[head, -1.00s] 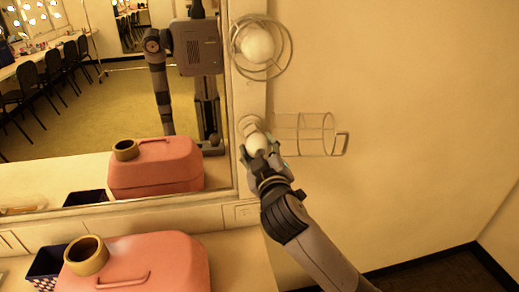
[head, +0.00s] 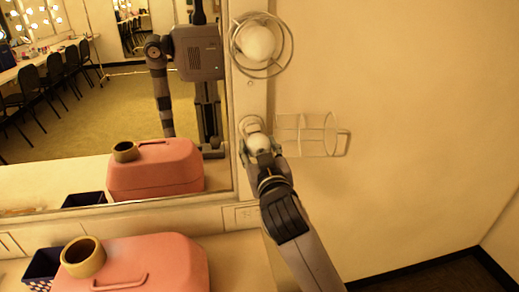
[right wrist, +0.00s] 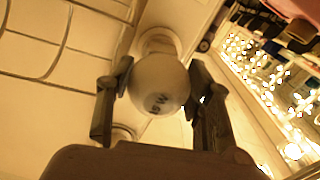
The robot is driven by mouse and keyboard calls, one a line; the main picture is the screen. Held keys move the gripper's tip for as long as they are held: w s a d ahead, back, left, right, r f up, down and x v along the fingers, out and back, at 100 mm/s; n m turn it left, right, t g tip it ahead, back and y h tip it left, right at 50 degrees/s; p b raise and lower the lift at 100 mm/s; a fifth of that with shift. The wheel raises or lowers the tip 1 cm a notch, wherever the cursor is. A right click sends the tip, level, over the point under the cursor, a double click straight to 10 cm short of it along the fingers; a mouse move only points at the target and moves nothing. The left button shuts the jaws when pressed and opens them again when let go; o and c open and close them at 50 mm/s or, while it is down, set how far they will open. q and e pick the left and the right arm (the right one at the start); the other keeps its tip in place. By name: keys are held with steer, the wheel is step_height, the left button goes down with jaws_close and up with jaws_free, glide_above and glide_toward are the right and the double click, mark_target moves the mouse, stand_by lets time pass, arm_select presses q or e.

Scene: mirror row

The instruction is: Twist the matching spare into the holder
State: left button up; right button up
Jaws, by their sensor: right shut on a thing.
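My right gripper (head: 262,158) is shut on a white round bulb (head: 259,143) at the lower lamp holder (head: 251,124) on the mirror frame. In the right wrist view, the two fingers of the gripper (right wrist: 160,76) are on either side of the bulb (right wrist: 161,88), which bears small dark lettering. The bulb's neck end meets the holder (right wrist: 158,42); how deep it sits is hidden. The wire cage (head: 346,143) of this holder stands swung out to the right. My left gripper is not in view.
Above, another white bulb (head: 257,42) sits inside a closed wire cage (head: 291,45). A pink case (head: 150,259) with a tape roll (head: 83,257) on it and a dark blue basket (head: 42,266) stand on the counter at lower left. The mirror (head: 110,100) fills the left. The wall to the right is bare.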

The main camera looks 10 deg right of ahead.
steer(key=o, duration=0.5)
steer(key=shift+m, duration=0.6)
steer(key=o, duration=0.5)
steer(key=shift+o, duration=0.2)
steer(key=shift+s, duration=0.1)
